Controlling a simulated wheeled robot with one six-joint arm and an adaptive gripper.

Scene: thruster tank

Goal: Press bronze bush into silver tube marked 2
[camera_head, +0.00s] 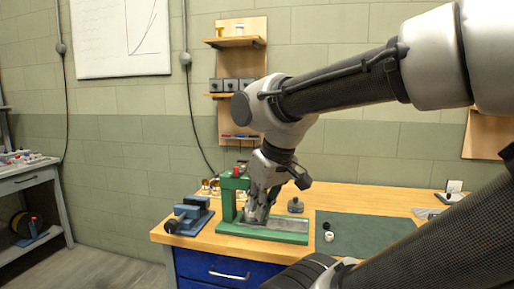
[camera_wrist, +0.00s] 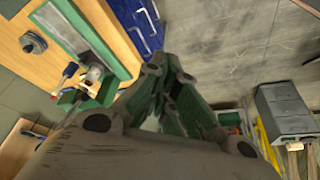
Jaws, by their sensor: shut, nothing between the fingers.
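My gripper (camera_head: 257,218) is shut and empty, pointing down in front of the green press (camera_head: 229,200) on the bench. In the wrist view my gripper (camera_wrist: 162,64) is also seen, its fingers together. A pale silver cylinder (camera_wrist: 93,74) shows at the green press (camera_wrist: 72,98) in the wrist view; I cannot read a mark on it or tell whether it is the tube. I cannot pick out the bronze bush for certain. My gripper hides part of the press.
A blue vise (camera_head: 190,216) stands left of the press. A dark round knob-like part (camera_head: 295,205) stands behind and right of it. The green mat (camera_head: 375,232) is mostly clear. Blue drawers (camera_head: 215,268) are under the bench.

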